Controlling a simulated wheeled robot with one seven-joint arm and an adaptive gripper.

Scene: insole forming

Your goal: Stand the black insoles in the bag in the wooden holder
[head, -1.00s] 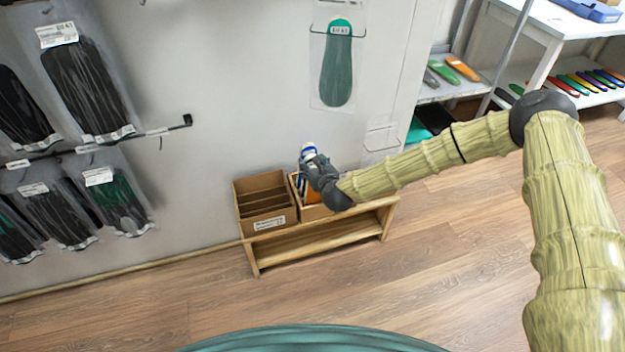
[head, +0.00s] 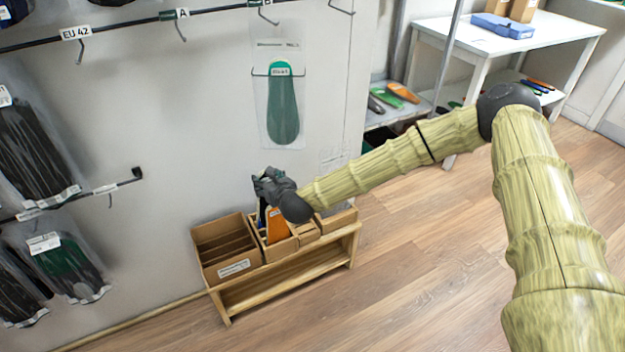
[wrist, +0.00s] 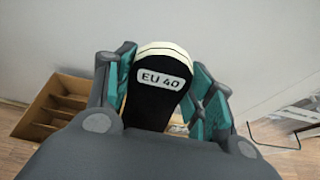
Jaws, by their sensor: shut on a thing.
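My gripper (head: 270,184) is above the boxes on a low wooden bench (head: 345,248) against the wall. In the wrist view my gripper (wrist: 165,92) is shut on a black insole (wrist: 155,100) with a pale edge and an "EU 40" label. Its lower part is hidden by my gripper, and I see no bag around it. A divided box (head: 212,275) with empty slots stands at the bench's left end. Black insoles in clear bags (head: 35,150) hang on the wall at the left. I cannot tell which box is the wooden holder.
A box with an orange insole (head: 277,228) stands beside the divided box, below my gripper. A bagged green insole (head: 283,105) hangs on the wall above. A white table (head: 540,30) and a shelf with insoles stand at the right. The wooden floor in front is clear.

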